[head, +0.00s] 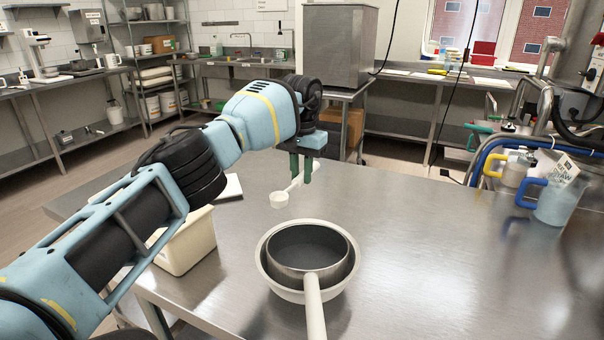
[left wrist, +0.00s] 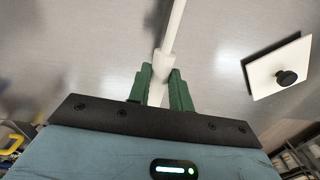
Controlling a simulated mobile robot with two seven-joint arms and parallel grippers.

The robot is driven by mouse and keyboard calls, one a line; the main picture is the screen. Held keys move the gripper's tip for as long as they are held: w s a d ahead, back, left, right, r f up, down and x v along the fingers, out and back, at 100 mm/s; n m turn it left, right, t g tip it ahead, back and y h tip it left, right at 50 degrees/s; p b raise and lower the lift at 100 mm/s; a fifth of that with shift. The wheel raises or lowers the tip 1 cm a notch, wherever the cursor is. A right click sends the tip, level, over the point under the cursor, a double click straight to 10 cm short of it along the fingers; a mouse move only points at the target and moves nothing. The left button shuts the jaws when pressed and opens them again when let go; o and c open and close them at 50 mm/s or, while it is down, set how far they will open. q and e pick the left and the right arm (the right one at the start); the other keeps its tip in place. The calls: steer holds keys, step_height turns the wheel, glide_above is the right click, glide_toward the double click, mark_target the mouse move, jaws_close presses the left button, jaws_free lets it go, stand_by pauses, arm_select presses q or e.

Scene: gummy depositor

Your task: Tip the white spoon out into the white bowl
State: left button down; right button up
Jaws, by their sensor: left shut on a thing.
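My left gripper (head: 301,170) is shut on the handle of the white spoon (head: 279,200). The spoon is held above the steel table, its scoop end towards the lower left. I cannot tell what the scoop holds. In the left wrist view the green fingers (left wrist: 161,88) close on the white handle (left wrist: 172,30); the scoop does not show there. The white bowl (head: 264,276) stands on the table, nearer to me than the spoon and apart from it. A grey metal pan (head: 308,252) with a white handle (head: 315,310) sits in or over the bowl. My right gripper is not in view.
A cream tub (head: 187,248) stands at the table's left edge. A white lid with a black knob lies behind my arm and shows in the left wrist view (left wrist: 262,75). A blue jug (head: 553,203) stands at the right. The table right of the bowl is clear.

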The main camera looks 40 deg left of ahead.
arm_select(q)
steer(key=shift+r, duration=0.1)
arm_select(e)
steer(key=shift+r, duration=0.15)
